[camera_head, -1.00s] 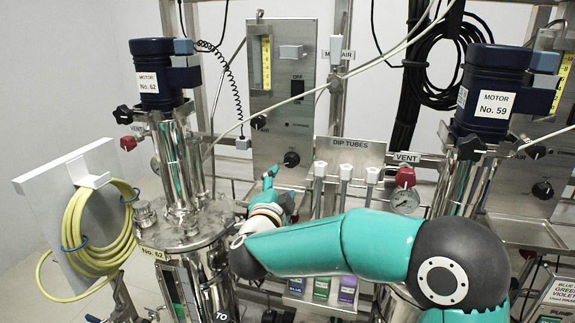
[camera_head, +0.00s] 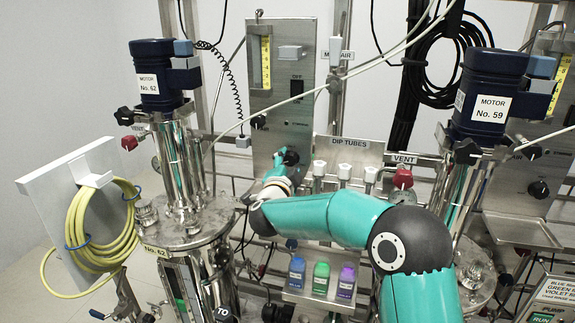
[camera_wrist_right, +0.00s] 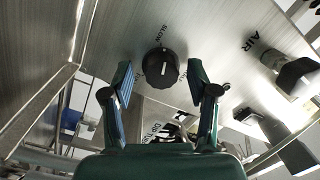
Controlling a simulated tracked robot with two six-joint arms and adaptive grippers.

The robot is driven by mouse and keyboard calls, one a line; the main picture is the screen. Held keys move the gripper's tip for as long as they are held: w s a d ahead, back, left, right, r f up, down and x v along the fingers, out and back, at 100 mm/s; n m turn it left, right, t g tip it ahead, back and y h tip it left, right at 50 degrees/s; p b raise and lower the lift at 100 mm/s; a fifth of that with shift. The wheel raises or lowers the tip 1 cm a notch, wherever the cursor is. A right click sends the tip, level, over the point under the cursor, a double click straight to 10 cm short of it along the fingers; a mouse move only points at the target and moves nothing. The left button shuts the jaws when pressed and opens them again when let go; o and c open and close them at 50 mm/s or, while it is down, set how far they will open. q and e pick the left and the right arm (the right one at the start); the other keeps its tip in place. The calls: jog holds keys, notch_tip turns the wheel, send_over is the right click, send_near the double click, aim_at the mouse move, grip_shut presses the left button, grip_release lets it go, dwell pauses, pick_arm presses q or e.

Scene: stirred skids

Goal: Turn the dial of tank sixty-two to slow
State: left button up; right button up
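The dial (camera_head: 290,157) is a round black knob low on the brushed-metal panel (camera_head: 265,130), just right of tank sixty-two (camera_head: 185,230). In the right wrist view the dial (camera_wrist_right: 162,67) has a white pointer line, with the word SLOW printed above it. I cannot tell exactly which mark the line meets. My right gripper (camera_head: 279,158) is at the dial in the head view. In the wrist view my right gripper (camera_wrist_right: 165,80) is open, with its fingers on either side of the dial; contact is not visible. My left gripper is not in view.
Dip tubes (camera_head: 344,172) and a red vent knob (camera_head: 403,178) stand right of the panel. Small blue, green and purple bottles (camera_head: 321,279) sit on a shelf below my right arm. A yellow hose (camera_head: 100,230) hangs at left. An AIR knob (camera_wrist_right: 297,77) is right of the dial.

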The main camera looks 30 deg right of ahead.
jog(key=c, duration=0.9)
jog(key=shift+r+n+p, duration=0.1)
jog(key=shift+n+p, duration=0.3)
jog(key=shift+p, duration=0.05)
jog(key=shift+n, duration=0.6)
jog(key=o, duration=1.1)
